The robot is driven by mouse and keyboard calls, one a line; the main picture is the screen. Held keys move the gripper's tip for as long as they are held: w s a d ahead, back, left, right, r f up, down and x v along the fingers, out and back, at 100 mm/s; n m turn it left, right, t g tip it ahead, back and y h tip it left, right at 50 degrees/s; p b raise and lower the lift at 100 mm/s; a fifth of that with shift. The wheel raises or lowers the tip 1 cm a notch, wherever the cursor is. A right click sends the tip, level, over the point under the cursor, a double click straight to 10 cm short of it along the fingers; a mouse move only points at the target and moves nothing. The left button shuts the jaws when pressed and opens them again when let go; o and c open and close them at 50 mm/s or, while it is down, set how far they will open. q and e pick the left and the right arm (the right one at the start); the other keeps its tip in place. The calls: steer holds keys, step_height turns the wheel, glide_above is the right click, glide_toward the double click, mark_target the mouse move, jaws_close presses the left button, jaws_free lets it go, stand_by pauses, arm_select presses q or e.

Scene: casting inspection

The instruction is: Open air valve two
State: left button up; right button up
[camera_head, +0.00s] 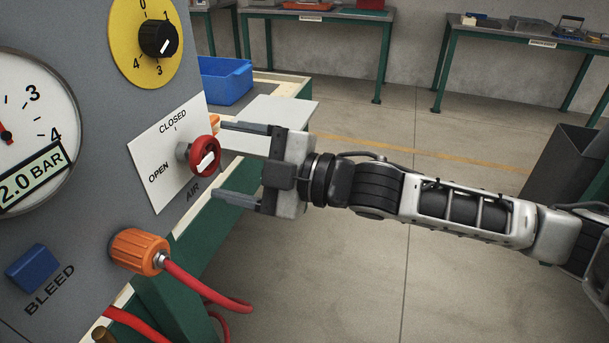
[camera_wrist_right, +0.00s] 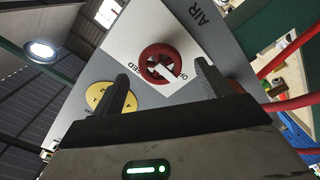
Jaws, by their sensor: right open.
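A red round air valve handle (camera_head: 205,157) with a white bar across its face stands out from a white plate (camera_head: 160,150) marked CLOSED at the top and OPEN at the left. The bar lies slanted; I cannot tell which end is the pointer. The word AIR is beside it; any number is hidden. My right gripper (camera_head: 220,161) is open in front of the handle, one finger above and one below, with nothing between its pads. In the right wrist view the handle (camera_wrist_right: 160,63) lies between the open fingers (camera_wrist_right: 161,75). My left gripper is not in view.
The grey panel also carries a gauge (camera_head: 25,130) reading 2.0 BAR, a black knob on a yellow disc (camera_head: 125,45), a blue BLEED button (camera_head: 33,268) and an orange connector (camera_head: 138,252) with a red hose. A blue bin (camera_head: 225,85) stands behind.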

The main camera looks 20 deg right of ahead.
steer(key=b+v, duration=0.2)
steer(key=v, duration=0.9)
step_height(320, 180, down, 16)
steer(key=a+m+t+h, duration=0.3)
steer(key=m+h, duration=0.2)
steer(key=m, duration=0.7)
steer(key=s+d+f+m+g+h, duration=0.1)
steer(key=s+d+f+m+h, duration=0.1)
steer(key=f, duration=0.6)
steer(key=s+d+f+m+g+h, duration=0.2)
steer(key=s+f+m+h, duration=0.2)
steer(key=s+f+m, duration=0.2)
step_height(320, 180, down, 2)
steer(key=shift+s+f, duration=0.1)
steer(key=shift+s, duration=0.95)
